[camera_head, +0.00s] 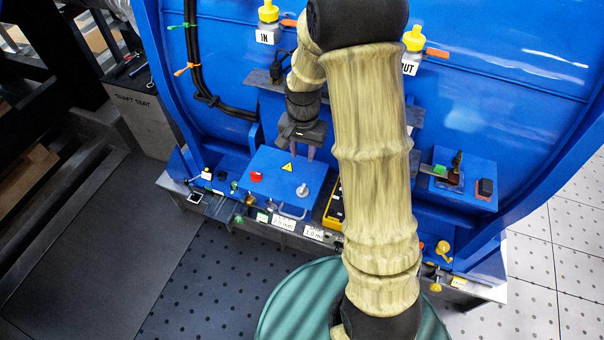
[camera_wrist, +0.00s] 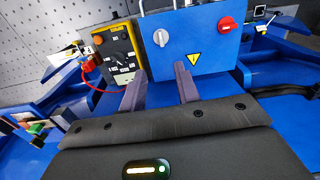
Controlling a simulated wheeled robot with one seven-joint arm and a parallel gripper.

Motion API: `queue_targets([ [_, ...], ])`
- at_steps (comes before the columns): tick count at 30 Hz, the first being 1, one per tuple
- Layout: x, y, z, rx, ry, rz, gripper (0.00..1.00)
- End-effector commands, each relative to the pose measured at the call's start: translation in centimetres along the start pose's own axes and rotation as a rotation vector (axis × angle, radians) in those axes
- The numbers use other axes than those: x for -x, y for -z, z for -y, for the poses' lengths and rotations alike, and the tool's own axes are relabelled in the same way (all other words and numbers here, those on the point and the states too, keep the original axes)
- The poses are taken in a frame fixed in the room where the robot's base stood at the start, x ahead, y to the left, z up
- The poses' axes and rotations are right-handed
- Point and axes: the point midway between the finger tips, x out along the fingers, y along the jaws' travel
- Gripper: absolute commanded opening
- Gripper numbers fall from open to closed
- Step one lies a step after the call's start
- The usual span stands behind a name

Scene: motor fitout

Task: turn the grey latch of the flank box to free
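The flank box is a blue box with a yellow warning triangle; its lid (camera_head: 276,166) shows left of my arm in the head view. It also fills the top middle of the wrist view (camera_wrist: 190,35). The grey latch (camera_head: 302,190) is a small knob near the lid's right edge. In the wrist view the latch (camera_wrist: 161,37) stands ahead of the fingers, its grip roughly upright in the picture. My gripper (camera_head: 301,150) is over the far edge of the box. In the wrist view my gripper (camera_wrist: 159,74) is open, its fingers apart, empty and clear of the latch.
A red knob (camera_wrist: 227,24) sits on the same lid. A yellow meter (camera_wrist: 118,55) with a red lead stands beside the box. A metal handle (camera_head: 290,211) is on the box's front. A blue block with a black switch (camera_head: 485,187) is at right. A dark cable (camera_wrist: 285,90) runs near the gripper.

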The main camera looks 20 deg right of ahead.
Motion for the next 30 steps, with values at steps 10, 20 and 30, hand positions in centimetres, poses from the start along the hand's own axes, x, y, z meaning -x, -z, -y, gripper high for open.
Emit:
queue_targets([
  [10,-0.1,0.6,0.4,-0.038,-0.008,0.011,0.32],
  [20,-1.8,0.5,0.3,-0.037,-0.01,0.014,0.32],
  [30,-6.7,0.4,0.3,-0.037,-0.01,0.015,0.32],
])
